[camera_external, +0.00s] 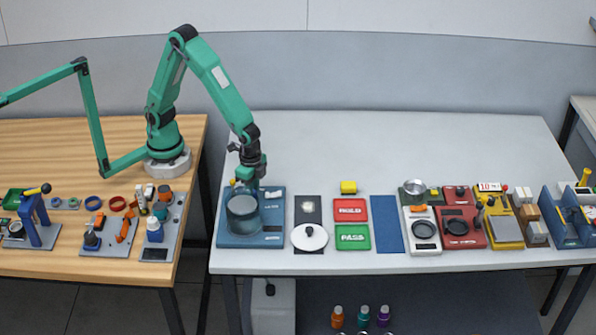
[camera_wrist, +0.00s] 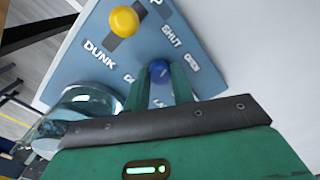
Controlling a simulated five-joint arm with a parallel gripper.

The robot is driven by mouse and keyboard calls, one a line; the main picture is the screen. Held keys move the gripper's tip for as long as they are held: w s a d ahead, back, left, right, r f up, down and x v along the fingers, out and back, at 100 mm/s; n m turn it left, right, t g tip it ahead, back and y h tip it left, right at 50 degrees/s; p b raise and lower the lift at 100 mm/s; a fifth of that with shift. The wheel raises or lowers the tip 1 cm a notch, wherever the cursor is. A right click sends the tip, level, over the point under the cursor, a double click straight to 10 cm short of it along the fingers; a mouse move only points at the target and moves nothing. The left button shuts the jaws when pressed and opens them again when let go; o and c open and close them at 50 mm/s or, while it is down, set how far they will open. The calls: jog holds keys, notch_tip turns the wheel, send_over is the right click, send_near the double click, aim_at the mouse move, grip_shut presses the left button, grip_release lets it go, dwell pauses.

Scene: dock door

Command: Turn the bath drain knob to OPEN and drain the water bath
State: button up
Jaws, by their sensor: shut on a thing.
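The water bath is a clear round vessel (camera_external: 243,213) on a blue base plate (camera_external: 272,238); it also shows at the left of the wrist view (camera_wrist: 88,100). A small blue knob (camera_wrist: 160,68) stands on the plate near the printed words SHUT and OPEN. My gripper (camera_wrist: 160,76) is shut on this knob, with one green finger on each side. In the outside view my gripper (camera_external: 250,180) reaches down at the plate's back edge and hides the knob. I cannot tell which word the knob points to, nor the water level.
A yellow knob (camera_wrist: 124,21) sits on the same plate near the word DUNK. To the right are a white round lid (camera_external: 310,238), a red HOLD tray (camera_external: 351,210) and a green PASS tray (camera_external: 353,238).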

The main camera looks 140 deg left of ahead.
jog(key=m, duration=0.6)
jog(key=shift+r+m, duration=0.1)
jog(key=shift+m, duration=0.2)
jog(key=m, duration=0.5)
jog(key=shift+m, duration=0.4)
jog(key=o, duration=1)
jog(key=shift+r, duration=3.9)
